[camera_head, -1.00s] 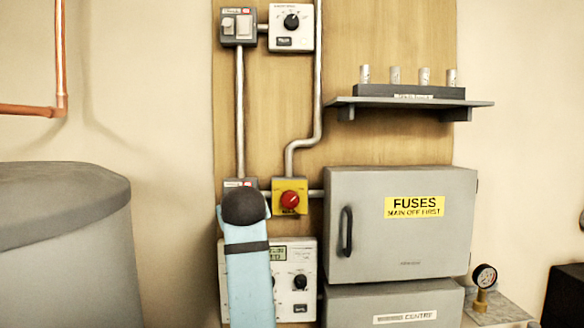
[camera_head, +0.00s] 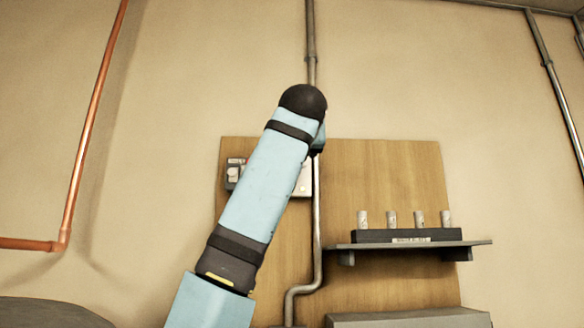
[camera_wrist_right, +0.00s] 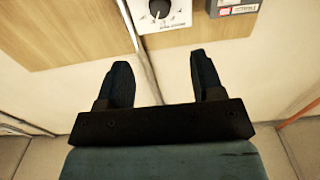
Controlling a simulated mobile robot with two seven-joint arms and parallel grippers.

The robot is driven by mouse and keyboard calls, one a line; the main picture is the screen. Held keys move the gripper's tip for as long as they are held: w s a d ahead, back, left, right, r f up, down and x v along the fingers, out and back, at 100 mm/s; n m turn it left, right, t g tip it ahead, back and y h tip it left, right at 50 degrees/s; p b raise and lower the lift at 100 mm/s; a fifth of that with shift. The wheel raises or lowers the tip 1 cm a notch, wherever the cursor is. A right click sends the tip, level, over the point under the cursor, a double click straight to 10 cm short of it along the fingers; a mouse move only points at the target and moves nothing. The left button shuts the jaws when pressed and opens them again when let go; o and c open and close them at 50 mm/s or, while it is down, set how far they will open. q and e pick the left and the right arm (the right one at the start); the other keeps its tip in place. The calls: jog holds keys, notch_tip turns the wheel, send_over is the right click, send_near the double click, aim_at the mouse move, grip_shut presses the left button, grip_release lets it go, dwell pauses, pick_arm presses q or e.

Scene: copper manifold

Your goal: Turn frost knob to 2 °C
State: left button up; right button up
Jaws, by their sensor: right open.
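A white control box (camera_wrist_right: 172,14) with a round dark knob (camera_wrist_right: 160,8) shows at the top edge of the right wrist view, upside down and partly cut off. I take this as the frost knob; its scale is too small to read. In the head view my arm hides most of the white box (camera_head: 305,182), and the knob is not visible there. My right gripper (camera_wrist_right: 160,60) is open and empty, with its fingers apart and separate from the knob in the picture. In the head view the gripper is hidden. My left gripper is not in view.
A grey switch box (camera_head: 233,175) is left of the white box, on a wooden board (camera_head: 390,180). A metal pipe (camera_head: 318,220) runs down beside it. A shelf (camera_head: 430,246) with several cylinders is at right. A copper pipe (camera_head: 85,150) is at left.

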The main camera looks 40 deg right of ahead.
pick_arm(q)
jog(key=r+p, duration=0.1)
jog(key=p, duration=0.1)
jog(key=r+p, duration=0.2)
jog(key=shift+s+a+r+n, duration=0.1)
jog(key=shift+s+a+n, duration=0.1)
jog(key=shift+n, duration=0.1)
pick_arm(e)
jog(key=x, duration=1.3)
jog(key=shift+f, duration=0.1)
jog(key=shift+c, duration=0.2)
jog(key=c, duration=0.7)
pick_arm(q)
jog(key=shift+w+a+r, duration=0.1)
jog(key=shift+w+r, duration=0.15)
pick_arm(e)
jog(key=shift+c, duration=0.8)
